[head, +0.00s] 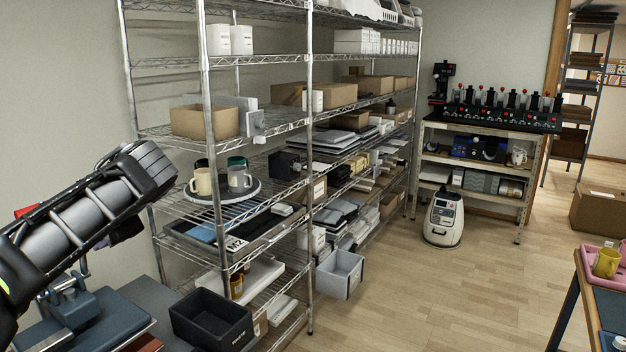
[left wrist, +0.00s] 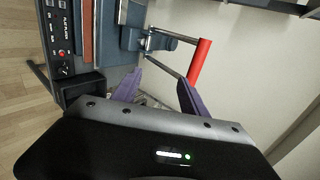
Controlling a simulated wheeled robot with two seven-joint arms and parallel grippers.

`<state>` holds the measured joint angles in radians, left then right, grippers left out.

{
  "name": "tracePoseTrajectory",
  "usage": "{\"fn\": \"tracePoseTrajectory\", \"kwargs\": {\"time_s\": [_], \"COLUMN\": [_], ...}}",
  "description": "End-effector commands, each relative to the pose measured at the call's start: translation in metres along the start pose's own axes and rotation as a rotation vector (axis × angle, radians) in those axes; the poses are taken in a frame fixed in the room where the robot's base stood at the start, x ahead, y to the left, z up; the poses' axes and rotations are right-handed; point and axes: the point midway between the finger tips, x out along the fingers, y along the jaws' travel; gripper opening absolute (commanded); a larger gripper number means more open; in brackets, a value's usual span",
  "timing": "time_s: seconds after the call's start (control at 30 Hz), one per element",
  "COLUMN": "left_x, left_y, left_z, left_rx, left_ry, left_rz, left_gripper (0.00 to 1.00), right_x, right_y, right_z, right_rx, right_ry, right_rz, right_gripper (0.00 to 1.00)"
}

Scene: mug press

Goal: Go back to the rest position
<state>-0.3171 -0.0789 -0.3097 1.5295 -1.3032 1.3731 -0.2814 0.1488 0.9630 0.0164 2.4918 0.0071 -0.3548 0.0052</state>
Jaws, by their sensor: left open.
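My left arm comes in from the left in the head view, raised over the press at lower left. In the left wrist view my left gripper (left wrist: 158,88) is open, its two purple fingers apart with nothing held between them. Beyond the fingers is the press (left wrist: 135,38) with its red lever handle (left wrist: 200,62), close to the right finger; I cannot tell whether they touch. The press (head: 72,303) also shows in the head view, partly cut off by the frame. My right gripper is in neither view.
A wire shelf (head: 222,212) beside the arm holds boxes and a round tray with mugs (head: 203,181). A black bin (head: 210,318) stands before it. A small white robot (head: 443,220) stands on the floor farther back. The middle floor (head: 440,300) is clear.

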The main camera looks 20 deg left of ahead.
Motion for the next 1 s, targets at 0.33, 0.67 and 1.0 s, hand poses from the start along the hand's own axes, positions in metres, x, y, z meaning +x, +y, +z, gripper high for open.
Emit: {"fn": "tracePoseTrajectory", "kwargs": {"time_s": [0.33,0.67,1.0], "left_x": [-0.003,-0.023,-0.059], "left_y": [0.013,0.085,0.297], "left_z": [-0.049,-0.132,-0.233], "left_rx": [-0.050,-0.057,-0.082], "left_ry": [0.194,0.459,0.718], "left_rz": [0.030,0.172,0.577], "left_gripper": [0.51,0.51,0.51], "right_x": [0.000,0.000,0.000], "right_y": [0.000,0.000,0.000], "right_z": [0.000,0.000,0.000], "right_rx": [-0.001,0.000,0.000], "right_ry": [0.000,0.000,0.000], "right_rz": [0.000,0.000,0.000], "right_gripper": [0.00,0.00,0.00]}}
